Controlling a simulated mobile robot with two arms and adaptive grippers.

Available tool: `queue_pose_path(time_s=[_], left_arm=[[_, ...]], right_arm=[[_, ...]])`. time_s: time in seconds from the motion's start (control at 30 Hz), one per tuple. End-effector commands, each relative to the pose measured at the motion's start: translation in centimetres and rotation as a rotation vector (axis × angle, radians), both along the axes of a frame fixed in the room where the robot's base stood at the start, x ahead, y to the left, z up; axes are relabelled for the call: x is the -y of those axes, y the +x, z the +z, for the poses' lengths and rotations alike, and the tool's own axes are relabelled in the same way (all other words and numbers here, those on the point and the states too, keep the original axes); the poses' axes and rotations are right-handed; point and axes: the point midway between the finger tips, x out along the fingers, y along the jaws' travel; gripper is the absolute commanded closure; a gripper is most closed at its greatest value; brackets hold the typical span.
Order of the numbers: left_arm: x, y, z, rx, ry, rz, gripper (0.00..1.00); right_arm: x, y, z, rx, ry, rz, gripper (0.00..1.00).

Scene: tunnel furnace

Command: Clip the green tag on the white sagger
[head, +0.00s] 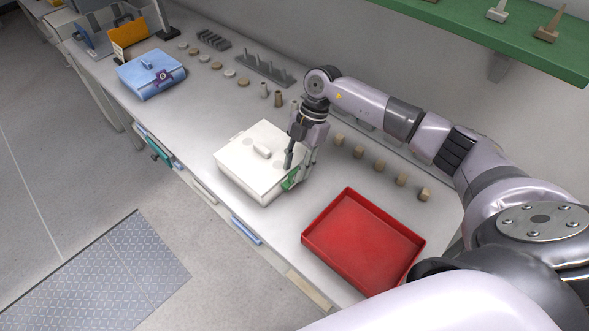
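The white sagger (248,172) is a square box with a lid and a small raised handle, standing on the long bench. The green tag (290,180) is at the sagger's right edge, partly hidden by my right gripper. My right gripper (296,170) points down over that edge, its fingertips close to the green tag. Some gap shows between the fingers, but I cannot tell whether they grip the tag or whether the tag is fixed to the sagger. My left gripper is not in view.
A red tray (352,273) stands right of the sagger, near the front edge. A blue sagger (148,82) with a purple tag is at the far left. Small discs and pegs line the bench's back. A green shelf (480,42) hangs above. Bench between the saggers is clear.

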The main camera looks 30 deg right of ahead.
Motion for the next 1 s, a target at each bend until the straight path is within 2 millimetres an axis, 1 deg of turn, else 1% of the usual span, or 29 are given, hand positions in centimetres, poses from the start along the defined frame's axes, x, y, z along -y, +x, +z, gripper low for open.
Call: queue_pose_path(time_s=[0.03, 0.2, 0.3, 0.43, 0.63, 1.0], left_arm=[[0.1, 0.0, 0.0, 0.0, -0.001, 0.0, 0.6], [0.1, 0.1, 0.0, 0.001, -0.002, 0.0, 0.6], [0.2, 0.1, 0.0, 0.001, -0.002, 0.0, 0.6], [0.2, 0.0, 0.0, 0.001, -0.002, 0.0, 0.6], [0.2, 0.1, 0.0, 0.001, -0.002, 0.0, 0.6], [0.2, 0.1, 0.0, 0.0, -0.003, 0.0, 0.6]], right_arm=[[0.5, 0.3, 1.1, 0.005, -0.003, -0.002, 0.67], [1.9, 0.8, 4.6, 0.005, -0.002, -0.003, 0.67], [2.6, 1.0, 6.4, 0.005, -0.003, -0.002, 0.67], [3.3, 1.2, 8.2, 0.003, -0.002, -0.001, 0.67], [3.7, 1.3, 9.4, 0.0, -0.001, 0.0, 0.67], [3.7, 1.3, 9.4, 0.0, -0.001, 0.0, 0.67]])
